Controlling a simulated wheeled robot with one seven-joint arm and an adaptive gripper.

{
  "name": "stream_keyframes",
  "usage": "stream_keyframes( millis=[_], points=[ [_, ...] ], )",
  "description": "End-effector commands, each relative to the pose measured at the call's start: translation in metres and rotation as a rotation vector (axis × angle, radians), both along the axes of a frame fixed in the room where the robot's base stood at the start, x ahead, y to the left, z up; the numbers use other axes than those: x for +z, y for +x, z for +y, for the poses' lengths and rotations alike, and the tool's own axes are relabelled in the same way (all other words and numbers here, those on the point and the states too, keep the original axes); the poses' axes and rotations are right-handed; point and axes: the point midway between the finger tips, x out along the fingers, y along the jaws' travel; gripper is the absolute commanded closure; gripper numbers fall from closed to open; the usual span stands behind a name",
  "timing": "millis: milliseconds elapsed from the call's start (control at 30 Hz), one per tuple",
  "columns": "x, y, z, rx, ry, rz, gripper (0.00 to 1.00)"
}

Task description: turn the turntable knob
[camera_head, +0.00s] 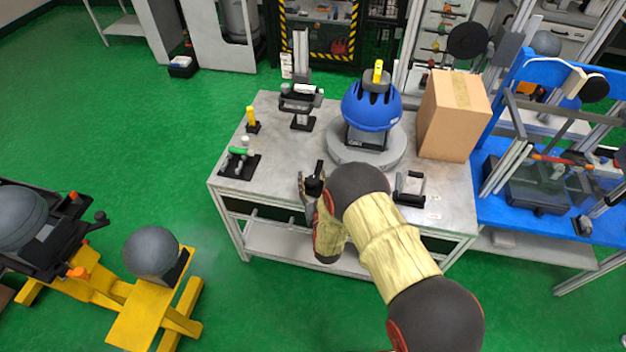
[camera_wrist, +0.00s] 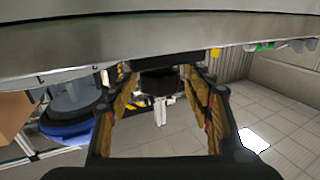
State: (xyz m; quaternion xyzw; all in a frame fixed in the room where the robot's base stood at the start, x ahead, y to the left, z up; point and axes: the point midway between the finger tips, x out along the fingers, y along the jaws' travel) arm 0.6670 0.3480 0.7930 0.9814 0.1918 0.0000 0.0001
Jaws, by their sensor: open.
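The turntable (camera_head: 384,157) is a grey round disc on the workbench, carrying a blue helmet (camera_head: 371,108) on a black stand. My gripper (camera_head: 313,184) is near the bench's front edge, left of and in front of the turntable. In the wrist view my gripper (camera_wrist: 160,84) is open, its two fingers apart. A dark rounded part shows between and beyond the fingers; I cannot tell if it is the knob or whether a finger touches it. The turntable (camera_wrist: 75,98) appears upside down at the left there. My arm hides part of the bench front.
A cardboard box (camera_head: 455,115) stands right of the turntable. A black stand with a tool (camera_head: 302,105), a yellow-topped item (camera_head: 252,118) and a green-handled item (camera_head: 240,158) are on the left. A black-and-clear holder (camera_head: 410,188) sits at the front right.

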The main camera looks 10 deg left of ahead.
Motion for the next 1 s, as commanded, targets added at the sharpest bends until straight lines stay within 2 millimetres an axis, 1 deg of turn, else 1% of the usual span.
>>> stream_keyframes(
  millis=[167,267,367,700,833,1000],
  points=[
    [0.000,-0.001,0.000,0.000,0.000,0.001,0.49],
    [0.000,-0.008,-0.002,0.001,0.000,0.001,0.49],
    [-0.001,-0.021,-0.008,0.002,-0.002,0.002,0.49],
    [0.000,-0.083,-0.033,0.002,-0.001,0.002,0.49],
    [0.000,-0.100,-0.040,0.000,-0.001,0.001,0.49],
    [0.000,-0.110,-0.045,0.000,0.000,0.000,0.49]
  ],
)
